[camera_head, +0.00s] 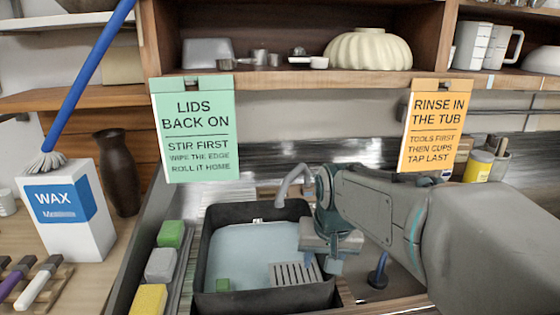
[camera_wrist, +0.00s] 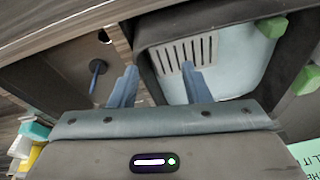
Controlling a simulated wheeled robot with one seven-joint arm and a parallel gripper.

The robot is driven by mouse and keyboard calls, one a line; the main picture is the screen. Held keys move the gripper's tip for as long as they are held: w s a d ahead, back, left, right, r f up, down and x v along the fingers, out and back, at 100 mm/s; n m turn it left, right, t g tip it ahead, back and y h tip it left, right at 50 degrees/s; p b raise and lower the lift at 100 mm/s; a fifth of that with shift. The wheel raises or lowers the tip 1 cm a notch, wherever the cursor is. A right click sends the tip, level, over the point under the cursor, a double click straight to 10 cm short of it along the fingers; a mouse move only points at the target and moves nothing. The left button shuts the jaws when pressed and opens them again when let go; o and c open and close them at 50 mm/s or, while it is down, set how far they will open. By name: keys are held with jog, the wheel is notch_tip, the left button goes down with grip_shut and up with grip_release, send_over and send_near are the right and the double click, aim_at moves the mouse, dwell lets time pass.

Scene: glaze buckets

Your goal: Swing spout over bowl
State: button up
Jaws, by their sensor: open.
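The grey curved spout (camera_head: 292,180) rises behind the dark tub (camera_head: 210,262) in the head view. Its bent tip hangs over the tub's back edge, and its right part is close to or behind my arm. My gripper (camera_head: 321,264) points down over the tub's right side, in front of the spout and apart from its visible part. In the wrist view, its two blue fingers (camera_wrist: 160,84) are spread with nothing between them. I cannot pick out the spout surely there.
The tub holds pale water, a slotted grey rack (camera_head: 295,273) and a green block (camera_head: 222,285). Sponges (camera_head: 160,264) line its left side. A dark blue upright thing (camera_head: 378,272) stands right of my gripper. A wax box (camera_head: 68,212) is far left. Two signs (camera_head: 195,130) hang above.

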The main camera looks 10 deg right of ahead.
jog(key=w+r+m+p, duration=0.25)
jog(key=w+r, duration=0.25)
jog(key=w, duration=0.4)
jog(key=w+r+m+p, duration=0.1)
jog(key=w+r+p, duration=0.2)
jog(key=w+r, duration=0.45)
jog(key=m+t+h+p, duration=0.1)
jog(key=m+t+p, duration=0.1)
jog(key=p, duration=0.3)
send_near(293, 173)
jog(key=p+x, duration=0.2)
jog(key=x, duration=0.7)
grip_shut()
